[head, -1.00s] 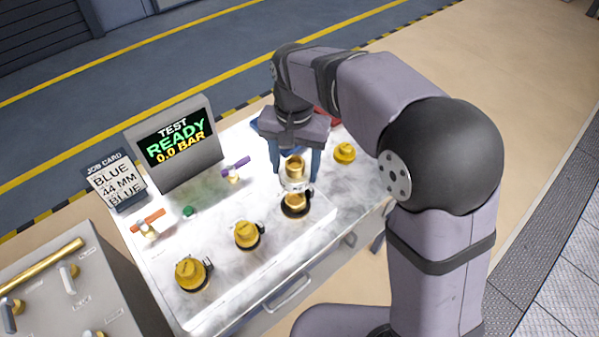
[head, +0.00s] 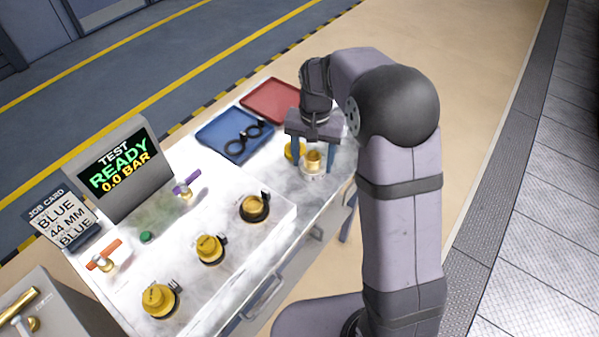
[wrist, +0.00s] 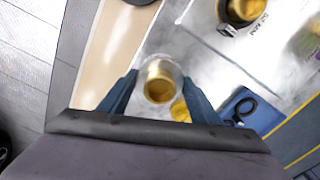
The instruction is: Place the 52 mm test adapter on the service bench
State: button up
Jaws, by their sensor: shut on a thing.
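The test adapter, a brass cup with a pale, clear-looking collar (head: 313,163), is between the fingers of my gripper (head: 312,156). My gripper is shut on it, and it looks roughly upright over the right end of the pale service bench (head: 338,190). I cannot tell whether its base touches the bench top. In the wrist view the adapter (wrist: 160,82) sits between the two blue fingertips (wrist: 160,92). Its size marking is not readable. Another brass piece (head: 291,151) stands just behind, partly hidden by a finger.
Three brass fittings (head: 210,249) line the front of a raised panel on the bench. A blue tray (head: 213,141) with black rings and a red tray (head: 287,108) lie behind. A screen (head: 118,163) reads TEST READY 0.0 BAR; a job card (head: 62,217) reads BLUE 44 MM BLUE.

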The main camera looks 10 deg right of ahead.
jog(key=shift+w+a+r+n, duration=0.1)
jog(key=shift+w+n, duration=0.55)
jog(key=shift+n, duration=0.55)
jog(key=shift+f+p, duration=1.55)
jog(key=shift+f, duration=3.45)
jog(key=shift+f, duration=0.1)
jog(key=o, duration=1.1)
notch_tip(320, 180, up, 12)
jog(key=b, duration=0.3)
jog(key=shift+s+b, duration=0.1)
jog(key=shift+b, duration=0.3)
